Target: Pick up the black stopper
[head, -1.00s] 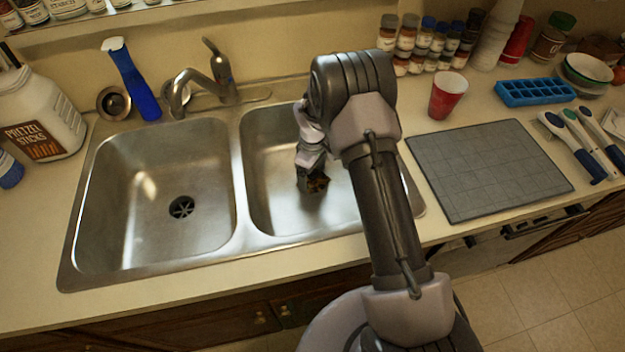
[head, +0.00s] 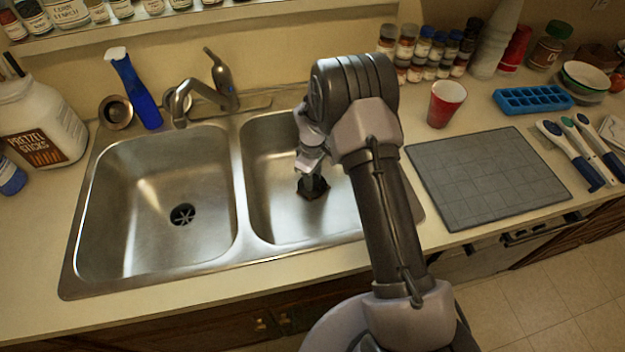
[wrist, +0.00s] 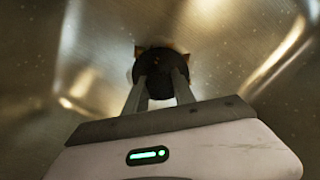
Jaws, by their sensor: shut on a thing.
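The black stopper (head: 313,189) is a dark, small piece low in the right sink basin (head: 275,215). My gripper (head: 312,178) reaches down into that basin and is shut on the stopper. In the wrist view the stopper (wrist: 160,64) is a dark round shape between the two fingertips of my gripper (wrist: 161,85). A brownish edge shows around it. I cannot tell whether the stopper touches the basin floor. The arm hides part of the basin's right side.
The left basin (head: 150,210) is empty, with its drain (head: 182,215) open. The faucet (head: 215,90) stands behind the divider.

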